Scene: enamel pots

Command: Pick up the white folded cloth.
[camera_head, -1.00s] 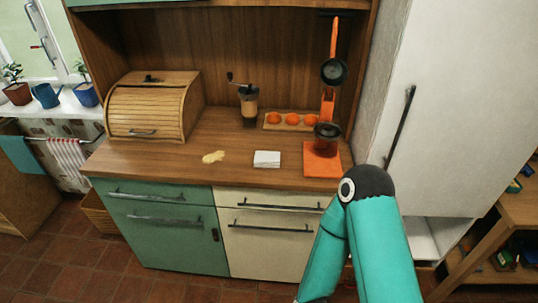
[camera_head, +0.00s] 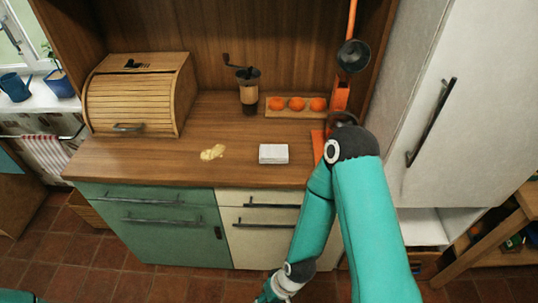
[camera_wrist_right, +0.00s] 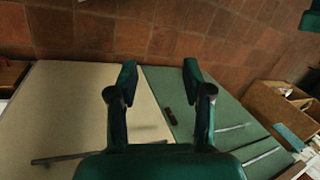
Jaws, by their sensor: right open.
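The white folded cloth (camera_head: 273,154) lies flat on the wooden counter (camera_head: 150,165), near its front edge, in the head view. My right arm comes in from the lower right, its elbow in front of the counter's right part. In the right wrist view my right gripper (camera_wrist_right: 160,80) is open, with two fingers apart and nothing between them. Behind it are the cabinet fronts and the floor; the cloth is not in that view. My left gripper does not show.
A yellowish spill or crumb patch (camera_head: 213,152) lies left of the cloth. A roll-top bread box (camera_head: 140,97) is at left. An orange board (camera_head: 319,142) is partly hidden by my arm.

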